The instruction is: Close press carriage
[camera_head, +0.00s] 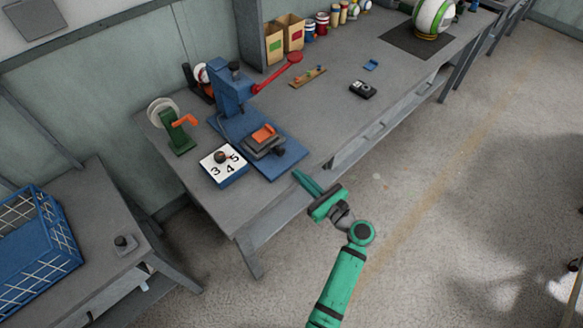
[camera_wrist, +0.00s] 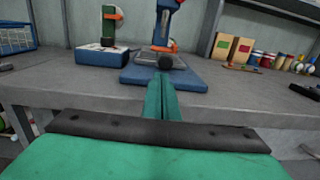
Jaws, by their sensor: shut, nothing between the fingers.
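The blue press (camera_head: 236,95) stands on a blue base plate (camera_head: 290,155) on the grey workbench, with a red lever (camera_head: 275,78) reaching to the right. The press carriage (camera_head: 262,143), dark with an orange piece on top, sits on the plate toward the bench's front edge, out from under the press column. My green gripper (camera_head: 302,181) is shut and empty, just off the bench's front edge and apart from the carriage. In the wrist view my gripper (camera_wrist: 162,100) points at the base plate (camera_wrist: 160,79), with the carriage's dark front (camera_wrist: 165,62) beyond the fingertips.
A black device (camera_head: 362,89) lies to the right. A blue crate (camera_head: 35,245) is on the lower left table. The floor at right is clear.

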